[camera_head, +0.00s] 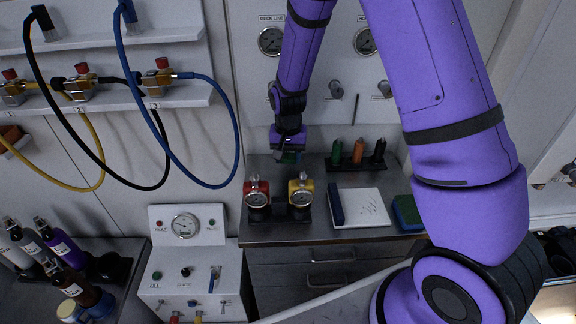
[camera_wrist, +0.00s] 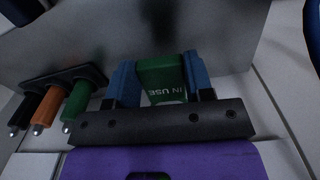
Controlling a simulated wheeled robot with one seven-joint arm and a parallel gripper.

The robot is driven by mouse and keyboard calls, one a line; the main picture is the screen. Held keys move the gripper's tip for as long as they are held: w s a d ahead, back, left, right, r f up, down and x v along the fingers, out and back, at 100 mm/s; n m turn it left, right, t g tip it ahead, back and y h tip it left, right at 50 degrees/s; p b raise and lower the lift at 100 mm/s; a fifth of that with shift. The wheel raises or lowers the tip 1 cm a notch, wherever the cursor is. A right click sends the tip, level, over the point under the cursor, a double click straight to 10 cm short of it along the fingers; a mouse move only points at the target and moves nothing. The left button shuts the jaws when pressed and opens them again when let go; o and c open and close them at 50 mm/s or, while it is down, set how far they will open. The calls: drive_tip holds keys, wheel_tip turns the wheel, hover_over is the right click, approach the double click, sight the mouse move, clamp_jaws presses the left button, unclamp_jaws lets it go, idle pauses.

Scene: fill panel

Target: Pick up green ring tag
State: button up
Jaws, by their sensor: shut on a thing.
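The green ring tag (camera_wrist: 163,80) shows in the wrist view with the words "IN USE" on it, upside down. It sits between the two blue fingers of my gripper (camera_wrist: 162,84), which is shut on it. In the head view my gripper (camera_head: 288,157) is over the back left of the metal bench, near the wall panel. Only a small dark green part of the tag (camera_head: 289,157) shows there, below the gripper. I cannot tell whether the tag touches the bench.
A black rack (camera_head: 357,163) with green, orange and black pegs stands right of my gripper. A red gauge (camera_head: 257,194) and a yellow gauge (camera_head: 300,192) stand in front. Hoses hang at the left.

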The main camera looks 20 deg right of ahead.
drive_tip(key=shift+r, duration=0.85)
drive_tip(key=s+a, duration=0.2)
drive_tip(key=a, duration=1.5)
drive_tip(key=shift+s+a+f, duration=0.2)
drive_tip(key=shift+s+a, duration=0.15)
drive_tip(key=shift+a, duration=0.05)
